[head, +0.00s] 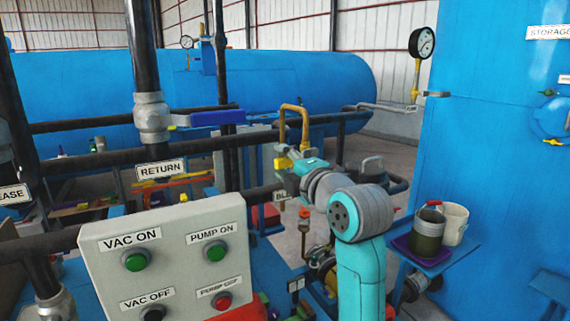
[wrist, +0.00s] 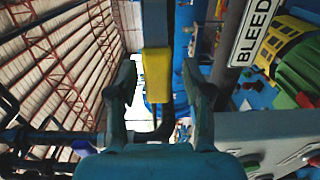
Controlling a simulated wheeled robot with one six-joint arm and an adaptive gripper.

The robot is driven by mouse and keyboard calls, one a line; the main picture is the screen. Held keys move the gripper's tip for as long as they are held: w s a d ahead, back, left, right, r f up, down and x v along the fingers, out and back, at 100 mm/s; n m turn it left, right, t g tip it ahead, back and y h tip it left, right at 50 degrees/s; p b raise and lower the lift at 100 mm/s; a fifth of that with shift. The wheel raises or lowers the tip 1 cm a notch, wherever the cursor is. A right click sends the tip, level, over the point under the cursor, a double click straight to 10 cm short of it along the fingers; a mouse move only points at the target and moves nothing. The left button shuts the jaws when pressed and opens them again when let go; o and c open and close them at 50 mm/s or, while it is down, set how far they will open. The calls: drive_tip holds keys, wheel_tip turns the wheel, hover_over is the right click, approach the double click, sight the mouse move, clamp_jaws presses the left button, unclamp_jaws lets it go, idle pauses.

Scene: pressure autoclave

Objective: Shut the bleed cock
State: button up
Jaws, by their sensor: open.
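The bleed cock shows in the wrist view as a yellow lever (wrist: 157,74) on a blue-grey body. It lies between the two fingers of my gripper (wrist: 161,82) in that picture, with gaps on both sides. No touch shows, and its depth relative to the fingertips is unclear. My gripper is open and empty. In the head view my gripper (head: 297,165) is by the cock, below a bent brass pipe (head: 304,112), and hides most of it. A small yellow bit (head: 283,163) shows beside it. The white BLEED label (wrist: 255,32) is at the right in the wrist view.
A control panel (head: 170,250) with green, red and dark buttons stands at the front left. The RETURN valve's blue lever (head: 215,118) and dark pipes lie left of my arm. A shelf with a jug (head: 428,230) and a white bucket (head: 453,223) is at the right.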

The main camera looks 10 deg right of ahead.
drive_tip(key=v, duration=1.2)
